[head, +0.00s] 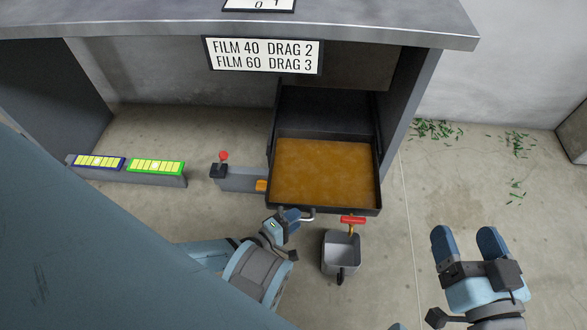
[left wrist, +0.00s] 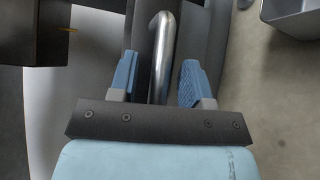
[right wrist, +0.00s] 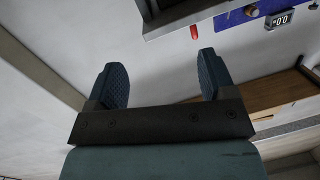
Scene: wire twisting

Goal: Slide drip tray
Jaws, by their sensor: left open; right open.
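The drip tray (head: 325,172) is a black open drawer holding amber-brown liquid, pulled out from under the grey bench. A silver bar handle (head: 307,215) is at its front edge; it also shows in the left wrist view (left wrist: 160,60). My left gripper (head: 287,217) is at this handle. In the left wrist view its blue fingers (left wrist: 157,80) stand open on either side of the bar, which looks nearer the left finger. Whether a finger touches it, I cannot tell. My right gripper (head: 467,240) is open and empty over the floor to the right.
A small grey bin (head: 341,253) with a black front handle stands before the tray, beside a red-handled valve (head: 353,220). Two lit gauge strips (head: 155,167) and a red-knobbed lever (head: 223,157) sit left. A sign (head: 264,56) hangs above. Green scraps (head: 437,130) litter the right floor.

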